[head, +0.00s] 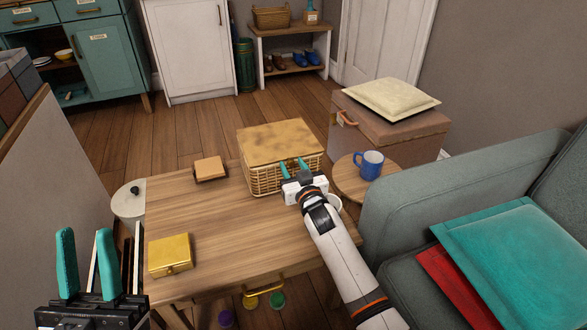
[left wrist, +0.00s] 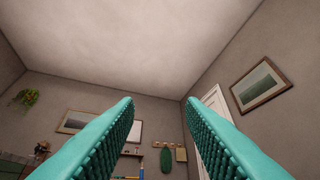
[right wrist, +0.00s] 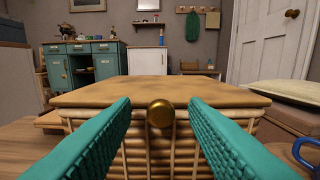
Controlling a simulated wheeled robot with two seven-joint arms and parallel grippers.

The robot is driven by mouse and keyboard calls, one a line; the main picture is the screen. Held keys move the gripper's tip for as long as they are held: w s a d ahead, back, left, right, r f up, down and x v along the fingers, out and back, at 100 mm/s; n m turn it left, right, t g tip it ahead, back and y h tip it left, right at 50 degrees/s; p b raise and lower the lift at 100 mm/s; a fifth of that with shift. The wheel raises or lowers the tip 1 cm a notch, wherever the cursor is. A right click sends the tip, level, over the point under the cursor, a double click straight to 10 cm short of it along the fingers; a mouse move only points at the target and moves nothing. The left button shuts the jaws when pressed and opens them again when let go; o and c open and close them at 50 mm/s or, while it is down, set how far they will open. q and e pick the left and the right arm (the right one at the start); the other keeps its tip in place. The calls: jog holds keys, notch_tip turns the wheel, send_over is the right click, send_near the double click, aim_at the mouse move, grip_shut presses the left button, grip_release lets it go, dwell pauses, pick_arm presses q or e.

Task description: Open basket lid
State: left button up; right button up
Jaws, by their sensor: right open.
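The wicker basket (head: 255,182) stands at the far right of the wooden table, its flat tan lid (head: 278,143) shut on top. In the right wrist view the lid (right wrist: 160,91) shows edge-on, with a round brass knob (right wrist: 160,113) at its front edge. My right gripper (head: 294,167) is open in front of the basket, its fingers on either side of the knob in the right wrist view, apart from it. My left gripper (head: 86,240) is open and empty, pointing up at the lower left.
The wooden table (head: 215,225) also carries a gold box (head: 170,256) and a small brown box (head: 209,169). A blue mug (head: 369,164) stands on a round side table right of the basket. A grey sofa (head: 420,195) is at the right. The table's middle is clear.

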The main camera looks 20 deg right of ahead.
grip_shut()
